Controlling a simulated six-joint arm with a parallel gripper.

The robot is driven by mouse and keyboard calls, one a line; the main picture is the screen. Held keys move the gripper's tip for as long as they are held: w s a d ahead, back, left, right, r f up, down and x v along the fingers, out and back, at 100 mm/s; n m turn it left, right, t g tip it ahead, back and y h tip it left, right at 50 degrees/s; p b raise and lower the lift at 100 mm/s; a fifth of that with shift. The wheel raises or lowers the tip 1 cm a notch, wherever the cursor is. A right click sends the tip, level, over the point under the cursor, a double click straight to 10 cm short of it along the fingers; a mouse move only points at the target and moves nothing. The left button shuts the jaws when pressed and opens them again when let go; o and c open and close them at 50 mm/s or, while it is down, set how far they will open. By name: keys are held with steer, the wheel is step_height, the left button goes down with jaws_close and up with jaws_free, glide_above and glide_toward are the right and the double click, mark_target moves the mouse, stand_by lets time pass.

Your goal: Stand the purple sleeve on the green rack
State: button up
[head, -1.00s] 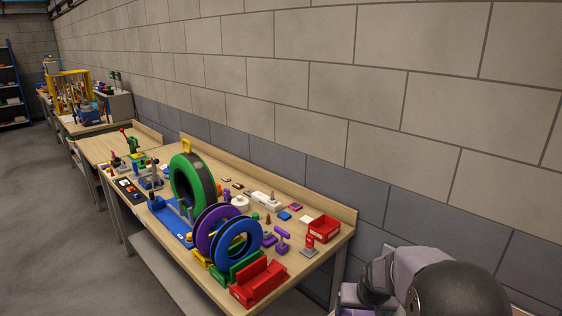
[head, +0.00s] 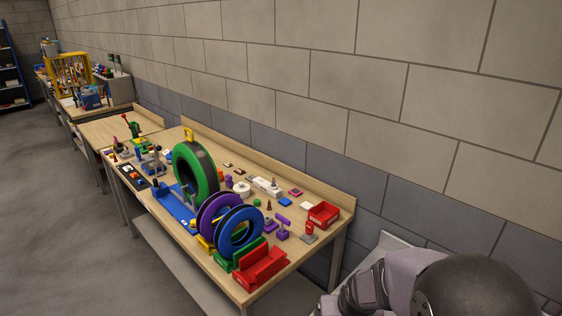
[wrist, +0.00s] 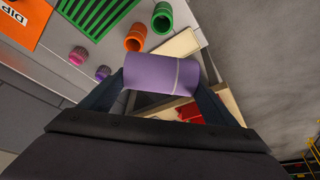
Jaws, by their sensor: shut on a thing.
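The purple sleeve (wrist: 160,74) is in the wrist view, lying sideways across my gripper (wrist: 162,78). A pale band runs around it near its right end. My gripper is shut on it, with one dark finger at each end. A green slatted rack (wrist: 92,14) lies on a pale surface at the upper left of the wrist view, apart from the sleeve. In the head view neither my gripper nor the held sleeve can be made out; only part of my arm shows at lower right.
An orange sleeve (wrist: 135,40) and a green sleeve (wrist: 162,18) stand beside the rack. A pink knob (wrist: 78,56), a purple knob (wrist: 102,73) and an orange DIP panel (wrist: 24,20) are nearby. In the head view a workbench (head: 262,292) holds tyres and small parts.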

step_height(320, 180, down, 6)
steer(key=s+b, duration=0.2)
steer(key=shift+s, duration=0.15)
steer(key=shift+r, duration=0.15)
